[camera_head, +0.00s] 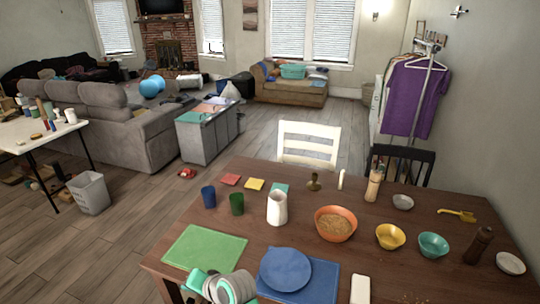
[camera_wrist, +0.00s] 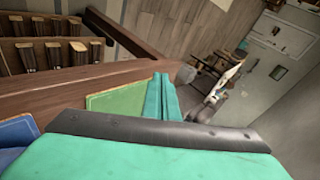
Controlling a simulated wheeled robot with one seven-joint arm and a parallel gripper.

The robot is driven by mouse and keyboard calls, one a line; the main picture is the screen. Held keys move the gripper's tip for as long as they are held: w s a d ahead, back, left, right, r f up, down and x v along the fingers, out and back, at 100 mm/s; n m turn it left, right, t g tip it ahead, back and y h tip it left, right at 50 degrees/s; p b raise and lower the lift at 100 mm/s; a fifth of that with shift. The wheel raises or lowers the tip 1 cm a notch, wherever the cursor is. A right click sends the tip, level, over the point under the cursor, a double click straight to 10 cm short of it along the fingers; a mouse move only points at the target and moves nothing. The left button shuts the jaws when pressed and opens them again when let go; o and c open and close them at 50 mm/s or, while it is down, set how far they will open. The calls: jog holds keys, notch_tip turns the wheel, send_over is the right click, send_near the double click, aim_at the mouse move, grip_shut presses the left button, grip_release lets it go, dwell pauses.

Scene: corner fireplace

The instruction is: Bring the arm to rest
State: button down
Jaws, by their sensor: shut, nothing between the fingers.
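In the wrist view, my gripper (camera_wrist: 162,82) shows as two teal fingers pressed together with nothing between them. They point out past the edge of the wooden dining table (camera_wrist: 60,88), beside the green placemat (camera_wrist: 118,99). In the head view, teal and grey parts of my arm show at the bottom edge, in front of the green placemat (camera_head: 205,247) and left of the blue plate (camera_head: 285,268). The fingertips cannot be made out clearly there.
The table holds a white pitcher (camera_head: 277,209), an orange bowl (camera_head: 336,223), a yellow bowl (camera_head: 390,236), a blue cup (camera_head: 208,196) and a green cup (camera_head: 236,204). A white chair (camera_head: 308,143) stands behind it. The floor to the left is mostly clear.

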jog(key=s+d+f+m+t+h, duration=0.1)
jog(key=s+d+f+t+h, duration=0.2)
jog(key=s, duration=0.5)
jog(key=s+d+f+m+t+h, duration=0.1)
jog(key=s+d+f+m+t, duration=0.15)
jog(key=s+d, duration=0.4)
jog(key=s+d+f+m+t+h, duration=0.1)
jog(key=s+d+f+t+h, duration=0.2)
jog(key=s, duration=0.5)
jog(key=s+d+r+n+t, duration=0.1)
jog(key=s+d+r+n, duration=0.2)
jog(key=s+d, duration=0.2)
jog(key=s+d+r+n+h, duration=0.1)
jog(key=s+d+r+n, duration=0.3)
jog(key=s, duration=0.7)
jog(key=d, duration=0.2)
jog(key=shift+d+r+t+h, duration=0.15)
jog(key=shift+d+t+h, duration=0.15)
jog(key=shift+t, duration=0.05)
